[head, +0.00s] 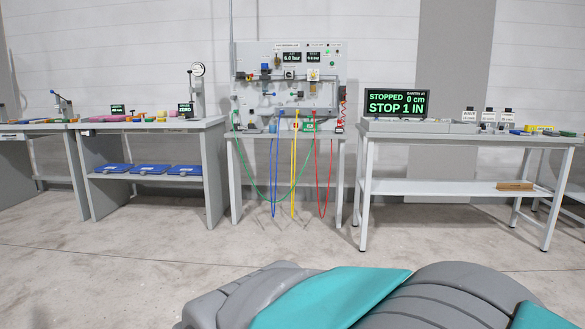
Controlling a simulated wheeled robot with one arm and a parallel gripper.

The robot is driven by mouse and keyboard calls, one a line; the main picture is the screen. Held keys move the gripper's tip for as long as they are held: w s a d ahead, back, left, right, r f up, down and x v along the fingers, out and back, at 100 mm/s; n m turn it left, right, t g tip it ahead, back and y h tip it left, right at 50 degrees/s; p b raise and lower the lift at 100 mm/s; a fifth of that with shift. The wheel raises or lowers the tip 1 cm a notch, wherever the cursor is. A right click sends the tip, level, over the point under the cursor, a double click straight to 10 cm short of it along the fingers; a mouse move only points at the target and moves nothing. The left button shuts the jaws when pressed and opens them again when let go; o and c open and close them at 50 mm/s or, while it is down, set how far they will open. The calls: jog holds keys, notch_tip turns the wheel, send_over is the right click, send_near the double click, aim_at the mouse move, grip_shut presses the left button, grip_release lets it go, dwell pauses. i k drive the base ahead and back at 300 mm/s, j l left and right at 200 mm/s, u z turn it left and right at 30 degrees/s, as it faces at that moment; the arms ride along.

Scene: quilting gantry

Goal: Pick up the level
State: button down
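No object can be surely told as the level at this distance. A small yellow item (540,128) lies on top of the right workbench (445,137), near its right end. A brown, block-like item (515,186) lies on the lower shelf of the same bench. I cannot tell whether either is the level. My gripper is not in view. Grey and teal parts of my own body fill the bottom of the head view, well apart from the benches.
A black display (398,102) reads "STOPPED 0 cm, STOP 1 IN". A pneumatic panel (290,75) with hanging coloured hoses (294,175) stands in the middle. A left bench (150,125) holds small coloured items, with blue trays (148,169) below. The concrete floor between is clear.

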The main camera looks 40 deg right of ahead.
aim_at(528, 128)
jog(key=l+z, duration=0.45)
jog(key=i+l+z, duration=0.1)
jog(key=l+z, duration=0.2)
jog(key=z, duration=0.15)
jog(key=i+l+z, duration=0.1)
jog(key=l+z, duration=0.35)
jog(key=i+l+z, duration=0.2)
jog(key=z, duration=0.25)
jog(key=i+l+z, duration=0.2)
jog(key=z, duration=0.25)
jog(key=i+l+z, duration=0.25)
jog(key=i+z, duration=0.15)
jog(key=i, duration=0.15)
jog(key=i+l+z, duration=0.1)
jog(key=i+z, duration=0.3)
jog(key=i, duration=0.15)
jog(key=i+u, duration=0.15)
jog(key=i, duration=0.35)
jog(key=i+l+u, duration=0.1)
jog(key=i, duration=0.35)
jog(key=i+l+u, duration=0.15)
jog(key=i, duration=0.3)
jog(key=i+l+u, duration=0.15)
jog(key=i, duration=0.35)
jog(key=i+l, duration=0.15)
jog(key=i, duration=0.45)
jog(key=i+l, duration=0.15)
jog(key=i, duration=0.45)
jog(key=l+z, duration=0.05)
